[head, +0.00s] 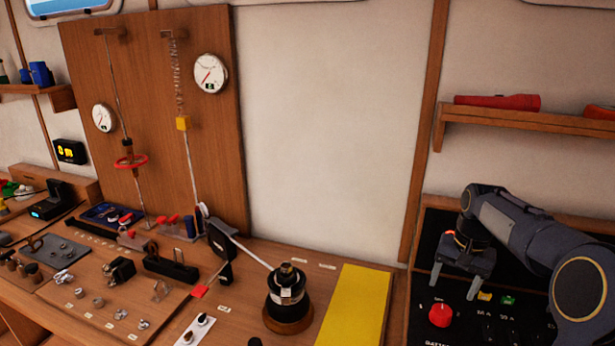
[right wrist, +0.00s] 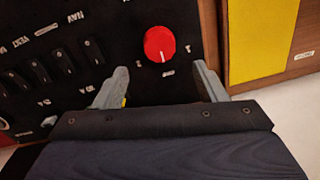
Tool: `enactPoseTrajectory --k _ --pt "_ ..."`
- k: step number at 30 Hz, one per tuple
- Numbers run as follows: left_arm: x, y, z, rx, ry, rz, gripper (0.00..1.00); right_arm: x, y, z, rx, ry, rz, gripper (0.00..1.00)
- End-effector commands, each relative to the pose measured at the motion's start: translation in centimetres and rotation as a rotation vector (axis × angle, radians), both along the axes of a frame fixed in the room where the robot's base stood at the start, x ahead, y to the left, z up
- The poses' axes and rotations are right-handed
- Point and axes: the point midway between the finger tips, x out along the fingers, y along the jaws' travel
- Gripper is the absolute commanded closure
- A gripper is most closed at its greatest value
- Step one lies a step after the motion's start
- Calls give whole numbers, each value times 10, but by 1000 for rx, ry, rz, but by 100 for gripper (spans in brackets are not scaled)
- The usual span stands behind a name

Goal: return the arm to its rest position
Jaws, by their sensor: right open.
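My right arm (head: 520,230) comes in from the right in the head view. Its right gripper (head: 454,286) is above the black switch panel (head: 425,245), with its two fingers spread and nothing between them. The fingers of the gripper also show in the right wrist view (right wrist: 160,88), apart and empty. A red knob (head: 440,315) is on the panel, close to the fingertips in the head view and just beyond them in the right wrist view (right wrist: 160,44); no contact shows. My left gripper is not in view.
A yellow mat (head: 358,305) lies left of the panel. A winch (head: 288,298) stands beside it with a line running to it. Small fittings crowd the bench at the left. A shelf (head: 530,126) with a red torch (head: 497,102) hangs above my right arm.

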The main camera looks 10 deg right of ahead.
Motion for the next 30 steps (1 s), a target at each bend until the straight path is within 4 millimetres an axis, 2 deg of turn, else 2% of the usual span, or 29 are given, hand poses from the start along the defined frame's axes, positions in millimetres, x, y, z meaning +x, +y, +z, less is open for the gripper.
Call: enactPoseTrajectory --k 5,9,13,17,21,25,30 --pt "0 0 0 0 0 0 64 -30 26 21 46 -80 65 35" --pt "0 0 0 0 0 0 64 -76 65 39 96 -188 163 35" --pt "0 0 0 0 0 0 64 -121 104 44 126 -290 260 35" --pt "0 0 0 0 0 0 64 -167 143 38 142 -386 356 35" --pt "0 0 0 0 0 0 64 -209 177 21 141 -471 442 35" --pt "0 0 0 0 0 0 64 -233 196 4 135 -521 492 35" --pt "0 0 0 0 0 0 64 -245 206 -6 129 -547 518 35"
